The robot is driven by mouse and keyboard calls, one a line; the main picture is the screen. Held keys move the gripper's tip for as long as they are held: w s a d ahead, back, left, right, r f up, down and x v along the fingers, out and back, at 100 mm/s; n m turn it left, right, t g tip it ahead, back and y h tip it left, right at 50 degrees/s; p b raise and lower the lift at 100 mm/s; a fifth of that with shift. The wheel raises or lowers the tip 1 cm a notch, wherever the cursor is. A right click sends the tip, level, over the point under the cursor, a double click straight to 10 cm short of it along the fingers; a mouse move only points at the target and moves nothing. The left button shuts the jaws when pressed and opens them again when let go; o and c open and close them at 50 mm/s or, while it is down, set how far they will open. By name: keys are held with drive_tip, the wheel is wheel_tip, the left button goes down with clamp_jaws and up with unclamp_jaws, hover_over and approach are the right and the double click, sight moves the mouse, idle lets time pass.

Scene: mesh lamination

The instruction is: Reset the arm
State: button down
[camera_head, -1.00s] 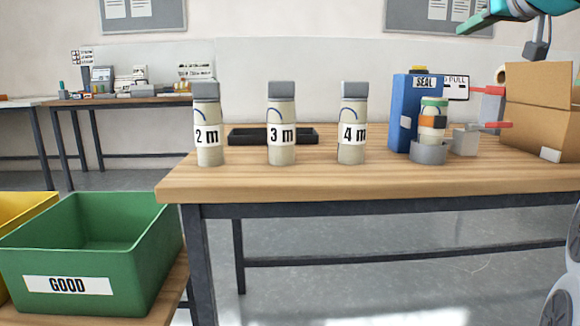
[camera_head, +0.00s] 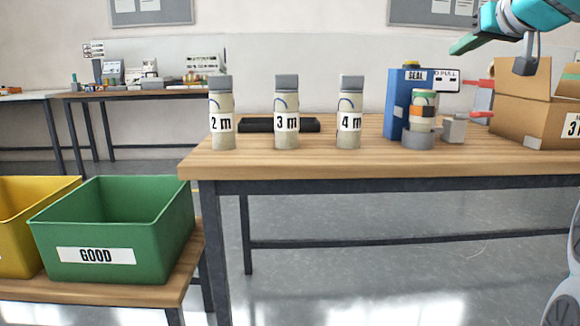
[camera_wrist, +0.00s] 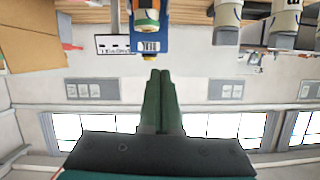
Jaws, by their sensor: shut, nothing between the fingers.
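My gripper (camera_head: 470,44) is at the upper right in the head view, raised above the table and the cardboard box, with its green fingers pointing left. In the wrist view the two green fingers (camera_wrist: 159,76) lie side by side, shut, with nothing between them. The wrist view appears upside down, with the table things along its top edge and windows below. My gripper touches nothing in either view.
Bottles marked 2 m (camera_head: 221,124), 3 m (camera_head: 286,124) and 4 m (camera_head: 349,124) stand on the wooden table (camera_head: 300,160). A blue SEAL box (camera_head: 398,105) and an open cardboard box (camera_head: 530,110) are right. Green GOOD (camera_head: 95,215) and yellow (camera_head: 22,230) bins stand lower left.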

drive_tip(key=s+a+f+g+p, duration=0.1)
drive_tip(key=s+a+f+g, duration=0.3)
drive_tip(key=f, duration=0.5)
drive_tip(key=s+a+f+m+g+y+p, duration=0.1)
drive_tip(key=s+a+f, duration=0.3)
drive_tip(key=f, duration=0.5)
drive_tip(key=s+a+f+g+p, duration=0.25)
drive_tip(key=a+f, duration=0.35)
drive_tip(key=f, duration=0.3)
drive_tip(key=s+a+f+g+h+p, duration=0.1)
drive_tip(key=s+f+g, duration=0.3)
drive_tip(key=s+f, duration=0.6)
drive_tip(key=s+a+f+n+g+h+p, duration=0.1)
drive_tip(key=s+f+g, duration=0.3)
drive_tip(key=s+f, duration=0.6)
drive_tip(key=s+a, duration=0.1)
drive_tip(key=s, duration=0.7)
drive_tip(key=shift+s+a+f, duration=0.15)
drive_tip(key=shift+s+f, duration=0.15)
drive_tip(key=shift+s, duration=0.05)
drive_tip(key=shift+g, duration=0.25)
